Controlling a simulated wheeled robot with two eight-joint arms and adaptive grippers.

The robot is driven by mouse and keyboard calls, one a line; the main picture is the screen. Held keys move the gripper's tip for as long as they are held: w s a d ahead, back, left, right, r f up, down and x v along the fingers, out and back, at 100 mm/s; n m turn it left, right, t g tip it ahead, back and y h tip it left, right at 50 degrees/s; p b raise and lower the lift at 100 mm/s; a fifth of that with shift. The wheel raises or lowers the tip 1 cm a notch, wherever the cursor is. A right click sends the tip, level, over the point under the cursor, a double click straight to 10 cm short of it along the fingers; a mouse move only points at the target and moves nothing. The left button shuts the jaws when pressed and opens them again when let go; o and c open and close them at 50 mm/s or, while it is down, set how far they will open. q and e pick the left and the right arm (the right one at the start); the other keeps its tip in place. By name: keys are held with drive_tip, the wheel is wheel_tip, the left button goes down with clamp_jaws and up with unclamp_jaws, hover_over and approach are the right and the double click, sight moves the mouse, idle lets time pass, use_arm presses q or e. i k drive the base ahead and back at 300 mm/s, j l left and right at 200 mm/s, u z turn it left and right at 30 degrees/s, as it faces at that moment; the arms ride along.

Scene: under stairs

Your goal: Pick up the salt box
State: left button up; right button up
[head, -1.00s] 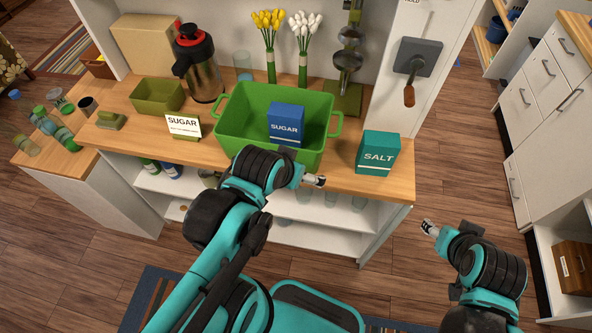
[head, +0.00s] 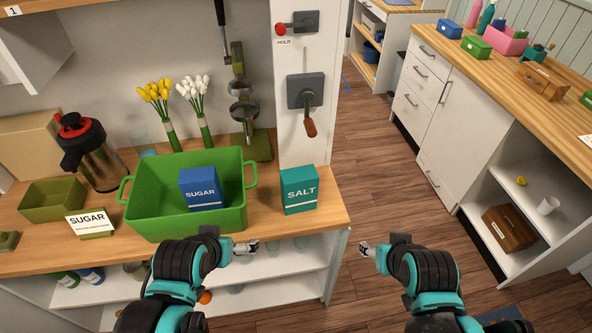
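The teal salt box (head: 299,190) stands upright on the wooden counter, near its right end, just right of the green bin. The blue sugar box (head: 201,189) stands inside the green bin (head: 160,221). My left gripper (head: 250,247) is in front of the counter's front edge, below and left of the salt box, with nothing seen in it. My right gripper (head: 366,248) is right of the counter's end, lower than the salt box and apart from it. Both gripper tips are small here, and I cannot tell whether their fingers are open.
A white post with a lever (head: 309,123) rises behind the salt box. A sugar label (head: 89,223) stands left of the bin. Open shelves with glasses lie under the counter. The floor (head: 370,185) right of the counter is clear up to the white cabinets (head: 436,110).

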sight(298, 185)
drive_tip(key=j+z, duration=0.35)
drive_tip(key=i+j+z, duration=0.1)
drive_tip(key=j+z, duration=0.6)
